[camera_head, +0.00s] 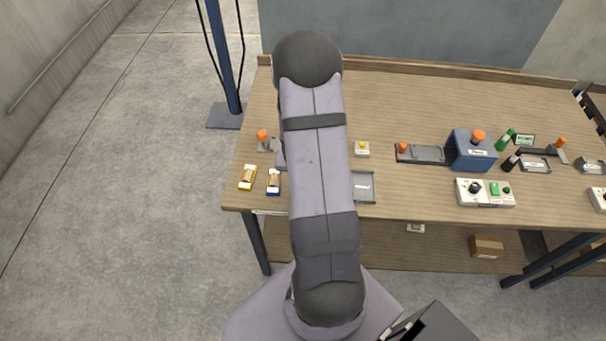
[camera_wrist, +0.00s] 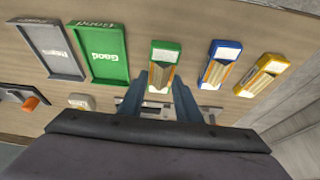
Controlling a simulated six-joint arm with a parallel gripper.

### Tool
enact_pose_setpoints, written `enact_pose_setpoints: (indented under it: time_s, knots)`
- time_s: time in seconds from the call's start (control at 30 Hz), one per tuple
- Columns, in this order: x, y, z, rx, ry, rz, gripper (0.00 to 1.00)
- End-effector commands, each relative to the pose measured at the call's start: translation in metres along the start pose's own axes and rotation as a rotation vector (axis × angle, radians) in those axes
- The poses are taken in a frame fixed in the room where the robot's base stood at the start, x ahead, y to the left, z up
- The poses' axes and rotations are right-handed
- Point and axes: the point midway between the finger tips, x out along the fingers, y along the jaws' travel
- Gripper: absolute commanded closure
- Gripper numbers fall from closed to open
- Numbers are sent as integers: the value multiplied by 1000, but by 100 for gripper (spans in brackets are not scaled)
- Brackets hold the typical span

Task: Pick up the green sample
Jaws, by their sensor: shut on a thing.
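The green sample (camera_wrist: 164,58) is a small green block with a white label and a tan striped face. In the wrist view it stands in the upper middle, between the two fingers of my gripper (camera_wrist: 166,76), which is shut on it. Whether it is clear of the table I cannot tell. In the head view my arm hides the green sample and my gripper.
A blue sample (camera_wrist: 220,64) and a yellow sample (camera_wrist: 262,74) stand close on the right in the wrist view. A green "Good" tray (camera_wrist: 124,57) and a grey tray (camera_wrist: 80,45) lie left. The blue press (camera_head: 472,152) is on the table's right half.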

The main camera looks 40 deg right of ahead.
Motion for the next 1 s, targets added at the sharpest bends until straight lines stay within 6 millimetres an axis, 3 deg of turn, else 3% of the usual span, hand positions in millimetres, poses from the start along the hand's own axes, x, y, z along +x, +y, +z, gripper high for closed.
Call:
enact_pose_setpoints:
  time_s: [0.2,0.43,0.83,1.0]
  knots:
    - [-38,0,-16,1,1,-1,92]
    - [-65,0,-27,1,1,-1,92]
    - [-79,-1,-32,-4,0,-2,92]
    - [-80,-14,-28,-59,-1,-28,92]
